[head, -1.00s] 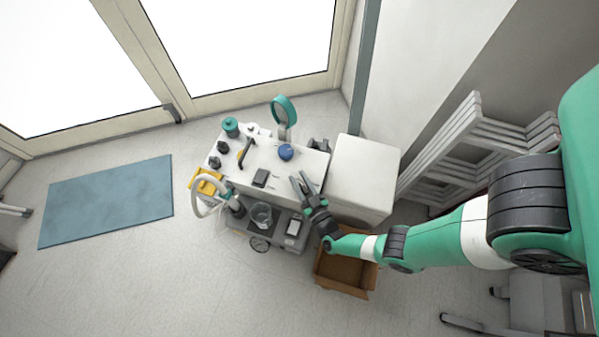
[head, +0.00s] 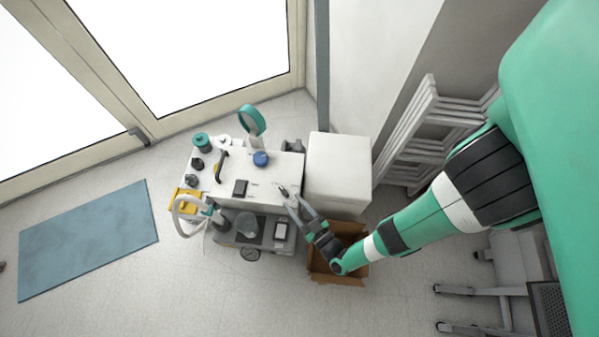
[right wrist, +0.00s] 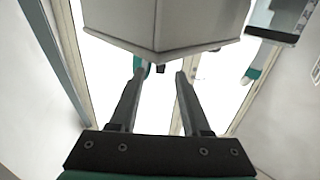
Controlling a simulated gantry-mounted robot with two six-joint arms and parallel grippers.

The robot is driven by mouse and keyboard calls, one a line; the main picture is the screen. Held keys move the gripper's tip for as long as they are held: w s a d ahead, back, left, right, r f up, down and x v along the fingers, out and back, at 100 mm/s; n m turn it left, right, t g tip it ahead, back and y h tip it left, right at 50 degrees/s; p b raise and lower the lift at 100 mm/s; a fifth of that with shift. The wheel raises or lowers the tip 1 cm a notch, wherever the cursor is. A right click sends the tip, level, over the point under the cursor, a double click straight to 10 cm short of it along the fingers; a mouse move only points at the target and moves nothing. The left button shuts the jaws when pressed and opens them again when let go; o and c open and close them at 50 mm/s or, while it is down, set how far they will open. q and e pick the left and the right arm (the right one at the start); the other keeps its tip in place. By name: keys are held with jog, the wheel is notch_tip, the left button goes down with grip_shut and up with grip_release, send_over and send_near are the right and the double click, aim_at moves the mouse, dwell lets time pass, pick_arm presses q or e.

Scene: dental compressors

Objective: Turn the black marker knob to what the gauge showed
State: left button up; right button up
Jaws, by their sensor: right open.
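The compressor cart (head: 225,160) has a white top panel. A small dark pointer-like knob (head: 283,190) sits near the panel's right front edge; it may be the black marker knob, but its setting is too small to read. A round dial-like thing (head: 250,254) is low at the cart's front; I cannot tell whether it is the gauge or read it. My right gripper (head: 297,203) is open just in front of and right of the dark knob, apparently not around it. In the right wrist view its fingers (right wrist: 158,72) are apart with nothing gripped. My left gripper is not in view.
A blue knob (head: 261,159) and a black block (head: 240,188) sit on the panel. A white cabinet (head: 338,165) stands right of the cart, with an open cardboard box (head: 345,277) in front. A hose (head: 178,212) curves at the left.

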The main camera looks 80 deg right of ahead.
jog(key=shift+v, duration=1.2)
